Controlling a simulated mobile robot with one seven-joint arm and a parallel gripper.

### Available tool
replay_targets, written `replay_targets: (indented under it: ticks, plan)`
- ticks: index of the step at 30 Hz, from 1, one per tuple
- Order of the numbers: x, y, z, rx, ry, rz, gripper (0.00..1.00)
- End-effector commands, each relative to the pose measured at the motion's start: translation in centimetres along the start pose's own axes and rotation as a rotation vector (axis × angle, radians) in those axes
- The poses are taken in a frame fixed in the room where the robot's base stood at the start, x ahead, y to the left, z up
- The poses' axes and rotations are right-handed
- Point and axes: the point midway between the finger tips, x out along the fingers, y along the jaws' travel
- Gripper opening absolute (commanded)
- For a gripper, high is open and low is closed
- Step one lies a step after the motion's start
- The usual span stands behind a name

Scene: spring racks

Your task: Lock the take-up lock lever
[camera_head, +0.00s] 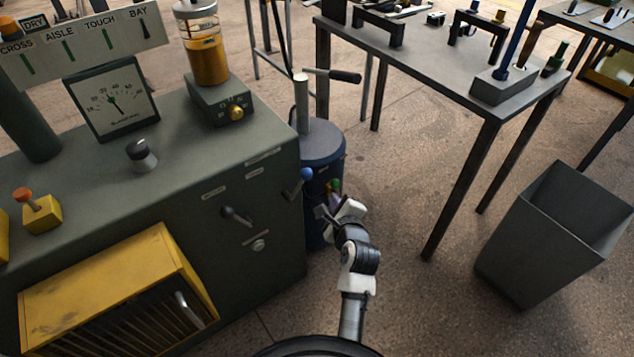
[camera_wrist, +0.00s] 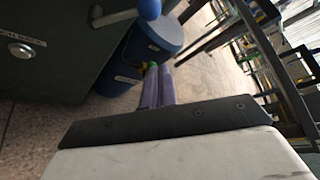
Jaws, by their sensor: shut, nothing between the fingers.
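A lever with a blue ball knob (camera_head: 305,175) sticks out at the right end of the grey cabinet. The blue ball also shows at the top of the wrist view (camera_wrist: 150,9), on a grey arm. A second lever with a black knob (camera_head: 228,212) is on the cabinet's front face. The labels are too small to read, so I cannot tell which is the take-up lock lever. My gripper (camera_head: 334,190) is shut and empty, below and right of the blue ball and apart from it. Its purple fingers (camera_wrist: 159,70) show small green and red spots at the tips.
A blue drum (camera_head: 322,150) with a black-handled crank stands right behind my gripper. A workbench (camera_head: 440,60) and grey bin (camera_head: 545,235) stand right, with open floor between.

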Motion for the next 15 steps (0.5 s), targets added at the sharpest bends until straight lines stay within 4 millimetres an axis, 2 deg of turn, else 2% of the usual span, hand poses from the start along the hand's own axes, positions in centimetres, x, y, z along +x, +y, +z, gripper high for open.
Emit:
replay_targets:
  ticks: [10,15]
  plan:
    - [0.0,0.1,-0.2,0.009,0.003,0.003,0.00]
    - [1.2,0.0,-0.2,0.009,0.002,0.002,0.00]
